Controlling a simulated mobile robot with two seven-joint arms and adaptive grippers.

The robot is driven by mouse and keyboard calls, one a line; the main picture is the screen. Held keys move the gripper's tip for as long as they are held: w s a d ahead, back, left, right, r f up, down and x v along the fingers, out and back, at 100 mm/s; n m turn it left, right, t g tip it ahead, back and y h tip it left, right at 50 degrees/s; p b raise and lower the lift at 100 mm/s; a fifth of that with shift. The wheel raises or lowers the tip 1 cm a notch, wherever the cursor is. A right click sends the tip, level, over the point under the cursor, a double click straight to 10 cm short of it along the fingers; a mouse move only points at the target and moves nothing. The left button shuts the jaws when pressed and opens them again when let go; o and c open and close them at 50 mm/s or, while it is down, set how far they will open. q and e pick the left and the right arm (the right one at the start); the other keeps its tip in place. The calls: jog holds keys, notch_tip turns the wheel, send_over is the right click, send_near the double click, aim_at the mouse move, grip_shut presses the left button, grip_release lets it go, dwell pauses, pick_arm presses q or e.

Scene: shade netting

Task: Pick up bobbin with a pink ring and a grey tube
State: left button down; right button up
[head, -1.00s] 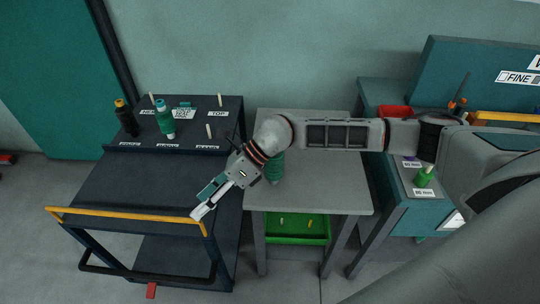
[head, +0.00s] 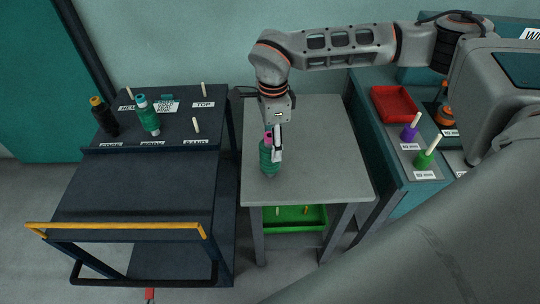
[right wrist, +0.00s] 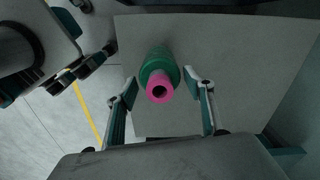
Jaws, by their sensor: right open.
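The bobbin (head: 267,160) stands upright on the grey table, wound in green thread with a pink ring on top. In the right wrist view the bobbin (right wrist: 158,73) shows its pink end and dark hole; I cannot make out a grey tube. My right gripper (head: 275,143) points down over it, open. In the right wrist view its fingertips (right wrist: 160,82) lie on either side of the bobbin, apart from it. My left gripper (right wrist: 97,28) seems to show at the upper left of that view, fingers spread and empty; it is outside the head view.
The grey table (head: 325,165) is otherwise clear. A dark cart (head: 135,190) with pegs and two bobbins, one black-yellow (head: 103,115) and one green-teal (head: 147,115), stands left. A teal bench at right holds a red bin (head: 395,103) and purple (head: 410,130) and green (head: 424,158) bobbins.

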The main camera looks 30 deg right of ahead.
aim_at(267, 166)
jog(key=f, duration=0.4)
jog(key=shift+a+f, duration=0.2)
jog(key=shift+f, duration=0.1)
jog(key=shift+s, duration=0.1)
jog(key=c, duration=1.3)
jog(key=shift+o, duration=0.2)
